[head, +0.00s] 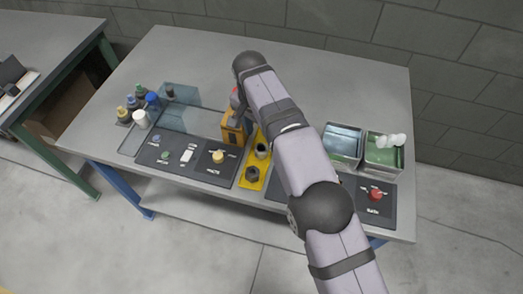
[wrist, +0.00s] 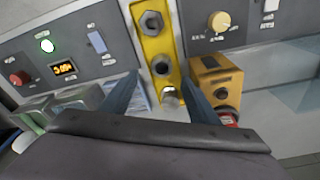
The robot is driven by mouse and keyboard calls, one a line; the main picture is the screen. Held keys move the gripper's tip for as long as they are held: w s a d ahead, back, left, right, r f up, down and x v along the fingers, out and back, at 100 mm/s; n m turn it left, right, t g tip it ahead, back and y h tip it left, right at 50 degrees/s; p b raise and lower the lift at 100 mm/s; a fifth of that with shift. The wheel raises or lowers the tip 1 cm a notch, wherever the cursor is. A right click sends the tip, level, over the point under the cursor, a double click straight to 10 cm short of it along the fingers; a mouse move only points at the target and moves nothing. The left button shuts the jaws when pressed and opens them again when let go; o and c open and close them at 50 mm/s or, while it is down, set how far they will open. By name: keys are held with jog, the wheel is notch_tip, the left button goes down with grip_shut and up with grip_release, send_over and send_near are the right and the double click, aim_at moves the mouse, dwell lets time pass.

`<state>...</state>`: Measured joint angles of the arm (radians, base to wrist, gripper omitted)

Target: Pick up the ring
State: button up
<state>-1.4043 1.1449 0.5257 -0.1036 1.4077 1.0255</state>
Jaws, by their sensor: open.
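A yellow plate (wrist: 149,45) runs between my fingers in the wrist view, bearing a row of grey metal pieces. A hex nut (wrist: 153,23) sits at its upper end. A round dark piece with a hole, seemingly the ring (wrist: 161,66), sits in the middle. A pale shiny piece (wrist: 170,97) lies at the lower end; its shape is unclear. In the head view the ring (head: 262,151) and nut (head: 252,174) show beside my arm. My gripper (wrist: 162,78) is open, its fingers on either side of the plate around the ring. Whether they touch anything I cannot tell. My arm hides the gripper in the head view.
An orange box (head: 235,128) with a red-topped part stands close left of the plate. Black control panels (head: 180,158) line the front edge. Metal bins (head: 342,145) stand right, bottles (head: 132,103) left. The back of the table is clear.

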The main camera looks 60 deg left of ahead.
aim_at(261, 146)
jog(key=shift+w+a+f+p, duration=0.2)
jog(key=shift+f+p, duration=0.4)
jog(key=shift+f, duration=1.25)
jog(key=shift+w+a+f+p, duration=0.15)
jog(key=shift+f+p, duration=0.45)
jog(key=shift+f, duration=1.2)
jog(key=shift+s, duration=0.1)
jog(key=c, duration=1.1)
